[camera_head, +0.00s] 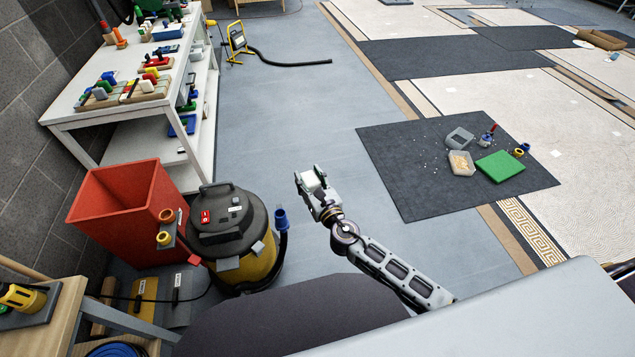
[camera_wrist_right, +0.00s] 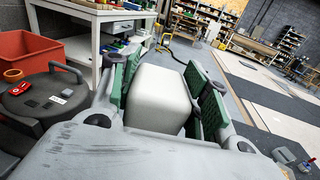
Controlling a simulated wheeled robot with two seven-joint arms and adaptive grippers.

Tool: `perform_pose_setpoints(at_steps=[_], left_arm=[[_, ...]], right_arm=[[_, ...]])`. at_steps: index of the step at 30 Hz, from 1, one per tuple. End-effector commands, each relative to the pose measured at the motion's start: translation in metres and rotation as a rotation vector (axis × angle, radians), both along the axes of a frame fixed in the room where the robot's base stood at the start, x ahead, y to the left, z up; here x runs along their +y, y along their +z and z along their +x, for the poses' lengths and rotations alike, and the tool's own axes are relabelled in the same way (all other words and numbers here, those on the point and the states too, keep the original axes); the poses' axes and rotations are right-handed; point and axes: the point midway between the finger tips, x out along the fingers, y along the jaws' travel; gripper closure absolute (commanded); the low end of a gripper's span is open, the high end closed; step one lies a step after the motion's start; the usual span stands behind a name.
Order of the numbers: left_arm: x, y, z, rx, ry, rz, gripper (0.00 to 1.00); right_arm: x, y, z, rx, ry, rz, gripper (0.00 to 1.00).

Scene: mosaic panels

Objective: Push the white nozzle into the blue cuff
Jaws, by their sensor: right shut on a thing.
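The white nozzle (camera_head: 311,179) is between the fingers of my right gripper (camera_head: 316,187). In the right wrist view the nozzle (camera_wrist_right: 161,95) shows as a pale rounded block between the two green-padded fingers, and its far end is hidden. The blue cuff (camera_head: 281,219) stands roughly upright at the end of a dark hose, beside the yellow and black vacuum (camera_head: 228,226). My right gripper is to the right of the cuff and a little higher in the picture, with the nozzle apart from it. I do not see the cuff in the wrist view. My left gripper is not in view.
A red bin (camera_head: 125,212) stands left of the vacuum. A white workbench (camera_head: 128,103) with coloured parts is behind it.

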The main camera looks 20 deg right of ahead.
Motion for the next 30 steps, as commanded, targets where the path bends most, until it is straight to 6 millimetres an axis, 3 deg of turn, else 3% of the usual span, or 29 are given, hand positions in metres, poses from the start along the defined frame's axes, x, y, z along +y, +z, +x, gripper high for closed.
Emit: perform_pose_setpoints(at_steps=[12,30], left_arm=[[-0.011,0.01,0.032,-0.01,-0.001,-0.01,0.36],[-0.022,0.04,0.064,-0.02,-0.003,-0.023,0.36]], right_arm=[[0.032,-0.023,0.021,-0.004,0.065,0.002,0.79],[0.079,-0.048,0.046,-0.012,0.169,-0.001,0.79]])
